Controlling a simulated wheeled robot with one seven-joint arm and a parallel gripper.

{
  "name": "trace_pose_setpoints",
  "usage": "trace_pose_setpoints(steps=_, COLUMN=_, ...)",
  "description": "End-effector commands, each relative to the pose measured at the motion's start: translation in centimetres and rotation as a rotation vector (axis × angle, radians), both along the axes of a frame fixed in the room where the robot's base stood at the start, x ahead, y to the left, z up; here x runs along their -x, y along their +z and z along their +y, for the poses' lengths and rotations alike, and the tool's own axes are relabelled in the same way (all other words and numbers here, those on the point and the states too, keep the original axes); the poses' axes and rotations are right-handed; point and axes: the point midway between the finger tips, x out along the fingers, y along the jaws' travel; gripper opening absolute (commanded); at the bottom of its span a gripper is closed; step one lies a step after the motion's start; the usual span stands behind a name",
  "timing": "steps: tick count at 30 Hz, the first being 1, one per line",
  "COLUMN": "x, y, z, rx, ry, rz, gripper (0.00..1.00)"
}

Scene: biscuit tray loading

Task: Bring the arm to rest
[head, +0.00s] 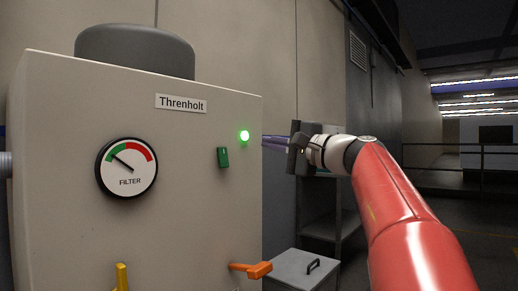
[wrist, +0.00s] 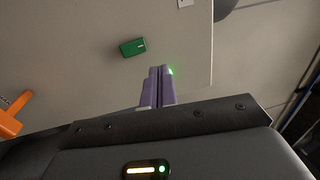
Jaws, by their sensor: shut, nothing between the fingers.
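My gripper (head: 268,141) is held out beside the right edge of a beige cabinet labelled Threnholt (head: 200,200). In the wrist view its two purple fingers (wrist: 160,88) lie together, shut with nothing between them. They point toward the cabinet face, apart from the green switch (head: 223,157), which also shows in the wrist view (wrist: 132,47). My red and white arm reaches in from the lower right.
The cabinet has a lit green lamp (head: 244,136), a filter gauge (head: 127,167) with its needle in the green, an orange lever (head: 252,269) and a yellow handle (head: 122,277). A grey box with a black handle (head: 300,272) stands below my gripper. A railing (head: 458,170) runs behind at right.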

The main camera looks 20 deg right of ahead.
Motion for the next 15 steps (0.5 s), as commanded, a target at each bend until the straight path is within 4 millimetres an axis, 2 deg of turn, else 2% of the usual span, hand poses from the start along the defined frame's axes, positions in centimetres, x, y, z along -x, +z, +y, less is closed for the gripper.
trace_pose_setpoints(steps=4, x=0.68, y=0.16, z=-0.50, rx=0.000, ry=-0.001, rz=0.000, gripper=0.00)
trace_pose_setpoints(steps=15, x=0.71, y=0.17, z=-0.51, rx=0.000, ry=0.000, rz=0.000, gripper=0.00)
